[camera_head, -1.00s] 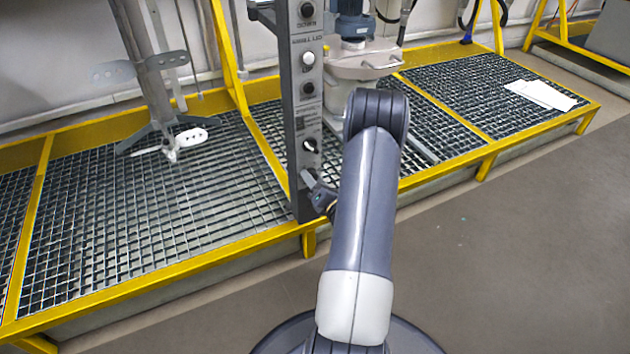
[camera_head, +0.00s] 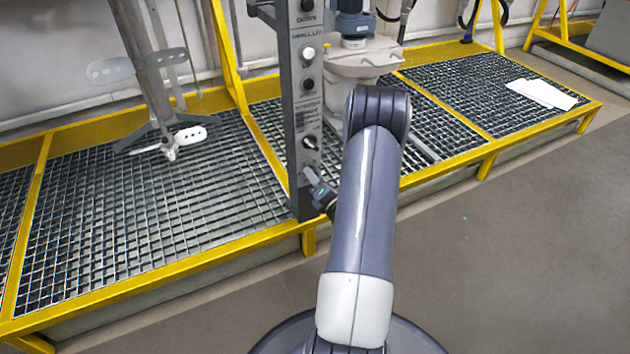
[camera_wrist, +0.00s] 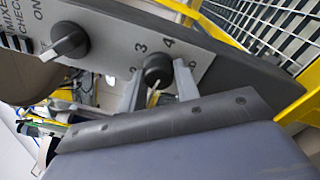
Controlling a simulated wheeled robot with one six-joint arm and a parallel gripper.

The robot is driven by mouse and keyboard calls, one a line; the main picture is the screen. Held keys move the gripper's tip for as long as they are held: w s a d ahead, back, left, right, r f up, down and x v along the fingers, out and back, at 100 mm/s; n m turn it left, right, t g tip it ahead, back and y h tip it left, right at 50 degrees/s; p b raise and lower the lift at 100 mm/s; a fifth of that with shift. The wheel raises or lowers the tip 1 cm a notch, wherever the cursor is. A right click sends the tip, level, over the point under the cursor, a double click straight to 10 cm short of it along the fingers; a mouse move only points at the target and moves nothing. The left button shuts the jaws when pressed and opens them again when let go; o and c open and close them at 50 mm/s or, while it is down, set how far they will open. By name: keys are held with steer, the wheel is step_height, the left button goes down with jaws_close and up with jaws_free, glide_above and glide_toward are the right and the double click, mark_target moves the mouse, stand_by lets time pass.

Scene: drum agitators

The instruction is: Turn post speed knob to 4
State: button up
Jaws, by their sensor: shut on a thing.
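The grey post (camera_head: 290,118) stands upright on the near part of the platform. Its speed knob (camera_wrist: 158,70) is round and black, with the numbers 3, 4 and 5 printed around it in the wrist view. A pale line shows low on the knob; I cannot tell which number it marks. My gripper (camera_wrist: 159,86) has one finger on each side of the knob and is shut on it. In the head view my gripper (camera_head: 309,173) is at the lower part of the post, and it hides the speed knob there.
Another black knob (camera_wrist: 68,40), marked ON, sits beside the speed knob in the wrist view. Further buttons line the post above. A yellow-edged grating (camera_head: 150,220) surrounds the post. A stirrer (camera_head: 168,140) hangs at left, a drum (camera_head: 360,68) stands behind. The floor at right is clear.

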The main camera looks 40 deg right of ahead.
steer(key=m+h, duration=0.1)
steer(key=m, duration=1.6)
steer(key=shift+r+m+b, duration=0.1)
steer(key=shift+m+b, duration=0.3)
steer(key=m, duration=0.3)
steer(key=shift+m+h, duration=0.3)
steer(key=shift+m, duration=0.1)
steer(key=shift+m+g, duration=0.3)
steer(key=shift+m, duration=6.5)
